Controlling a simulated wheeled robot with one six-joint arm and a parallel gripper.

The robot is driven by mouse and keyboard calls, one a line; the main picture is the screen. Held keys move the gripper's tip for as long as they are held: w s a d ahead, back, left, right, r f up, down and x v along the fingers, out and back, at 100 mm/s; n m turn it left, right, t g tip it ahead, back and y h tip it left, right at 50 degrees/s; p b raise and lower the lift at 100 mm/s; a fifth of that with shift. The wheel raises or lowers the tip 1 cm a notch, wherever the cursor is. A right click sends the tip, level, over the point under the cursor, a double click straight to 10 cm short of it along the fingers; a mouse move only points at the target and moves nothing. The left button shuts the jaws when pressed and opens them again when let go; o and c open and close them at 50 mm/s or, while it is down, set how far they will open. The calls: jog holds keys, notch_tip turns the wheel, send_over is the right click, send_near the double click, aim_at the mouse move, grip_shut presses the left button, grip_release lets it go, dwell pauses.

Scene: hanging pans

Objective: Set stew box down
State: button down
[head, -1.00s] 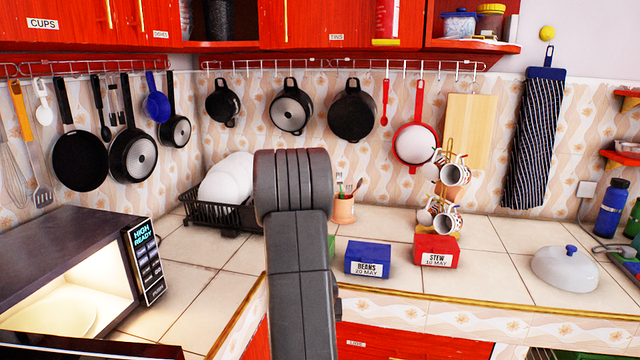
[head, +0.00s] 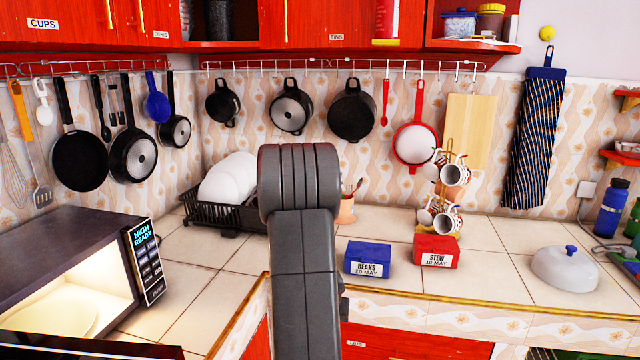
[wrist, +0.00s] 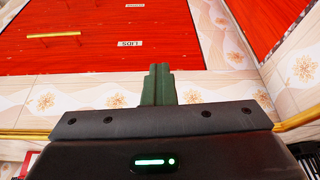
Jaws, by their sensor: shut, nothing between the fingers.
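The stew box is a red box (head: 436,245) labelled "STEW 10 MAY". It sits upright on the tiled counter (head: 490,275), right of the blue box (head: 368,258) labelled "BEANS 20 MAY". My gripper (wrist: 158,85) shows in the wrist view with its fingers together and nothing between them. It faces the red cupboard fronts (wrist: 80,40) and patterned counter edge, which appear upside down. In the head view my arm hides the gripper, and the stew box stands apart from the arm, to its right.
A mug tree (head: 447,195) with several mugs stands just behind the stew box. A white lid (head: 565,268) with a blue knob lies to the right. A lit, open microwave (head: 75,270) and dish rack (head: 215,212) stand left. Bare tiles lie between stew box and lid.

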jog(key=s+d+r+m+g+h, duration=0.1)
jog(key=s+d+r+m, duration=0.2)
jog(key=d+r+m, duration=0.2)
jog(key=s+d+r+m+g+h, duration=0.1)
jog(key=s+d+r+m, duration=0.3)
jog(key=d, duration=0.6)
jog(key=r+m+h, duration=0.1)
jog(key=m, duration=0.1)
jog(key=shift+s+r+m+g+h, duration=0.15)
jog(key=shift+s+m+g+h, duration=0.15)
jog(key=shift+m, duration=0.1)
jog(key=shift+w+a+f+n+t+y, duration=0.85)
jog(key=shift+w+a+f+n, duration=1.3)
jog(key=shift+a+f+n, duration=1.55)
jog(key=shift+w+a+f+n+t+y, duration=0.45)
jog(key=shift+w+a+f+n+y, duration=0.8)
jog(key=shift+w+a+f+n, duration=2.45)
jog(key=s+d+r+m+g+h, duration=0.2)
jog(key=s+d+r+m, duration=0.6)
jog(key=d+r+m, duration=0.2)
jog(key=s+d+r+m+g+h, duration=0.2)
jog(key=s+d+r+m+g, duration=0.1)
jog(key=s+d+r+m, duration=0.5)
jog(key=d+r+m, duration=0.3)
jog(key=d+m, duration=0.1)
jog(key=d, duration=0.2)
jog(key=shift+s+a, duration=0.1)
jog(key=shift+s, duration=0.05)
